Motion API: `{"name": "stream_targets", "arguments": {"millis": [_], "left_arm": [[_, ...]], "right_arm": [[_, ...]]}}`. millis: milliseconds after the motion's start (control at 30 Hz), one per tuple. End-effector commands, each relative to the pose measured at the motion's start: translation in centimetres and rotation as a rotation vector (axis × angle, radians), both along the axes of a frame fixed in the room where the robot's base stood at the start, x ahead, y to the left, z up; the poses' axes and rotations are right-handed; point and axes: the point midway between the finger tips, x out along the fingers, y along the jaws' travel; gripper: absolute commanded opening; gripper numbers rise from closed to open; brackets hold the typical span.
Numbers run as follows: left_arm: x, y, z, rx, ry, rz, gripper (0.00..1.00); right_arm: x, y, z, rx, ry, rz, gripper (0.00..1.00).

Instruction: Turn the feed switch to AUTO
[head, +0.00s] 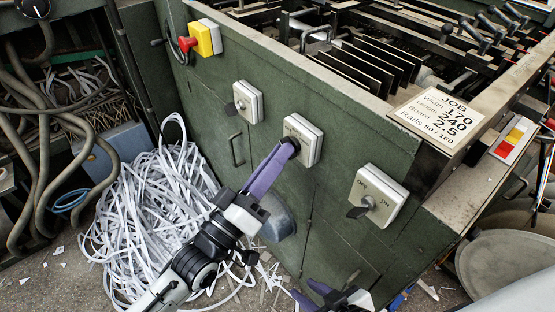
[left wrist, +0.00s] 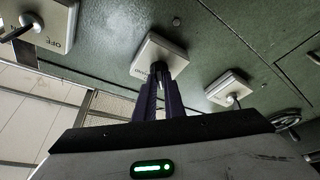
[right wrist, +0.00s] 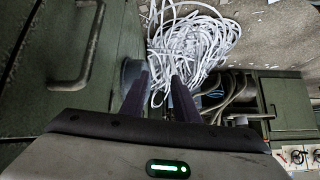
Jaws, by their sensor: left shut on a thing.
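The middle switch on the green cabinet has a pale square plate (head: 310,146) with a dark knob at its centre. Its lettering is mostly hidden and too small to read. My left gripper (head: 287,150) is shut on this knob, its purple fingers reaching in from the lower left. The left wrist view shows the same plate (left wrist: 150,52), with the fingers (left wrist: 158,92) closed around the knob. The knob's exact angle is hidden by the fingers. My right gripper (head: 330,296) is low at the bottom edge of the head view; its fingers (right wrist: 160,88) are apart and empty.
An OFF/ON switch (head: 384,189) sits to the right and another switch (head: 252,100) to the left. A red button on a yellow box (head: 207,38) is at the upper left. Paper strips (head: 150,215) pile on the floor. A job card (head: 438,112) lies on top.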

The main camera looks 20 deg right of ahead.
Motion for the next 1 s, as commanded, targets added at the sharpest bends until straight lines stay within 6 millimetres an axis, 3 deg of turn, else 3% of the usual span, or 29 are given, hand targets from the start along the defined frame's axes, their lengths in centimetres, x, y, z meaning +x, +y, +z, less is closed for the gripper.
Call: {"name": "stream_targets", "arguments": {"millis": [500,1000], "left_arm": [[0.3,0.2,-0.5,0.142,-0.392,-0.001,0.0],[0.4,0.2,-0.3,0.23,-0.631,-0.001,0.0]], "right_arm": [[0.0,-0.1,-3.7,0.01,-0.005,0.002,0.28],[0.3,0.1,-3.7,0.034,-0.03,-0.009,0.28]]}}
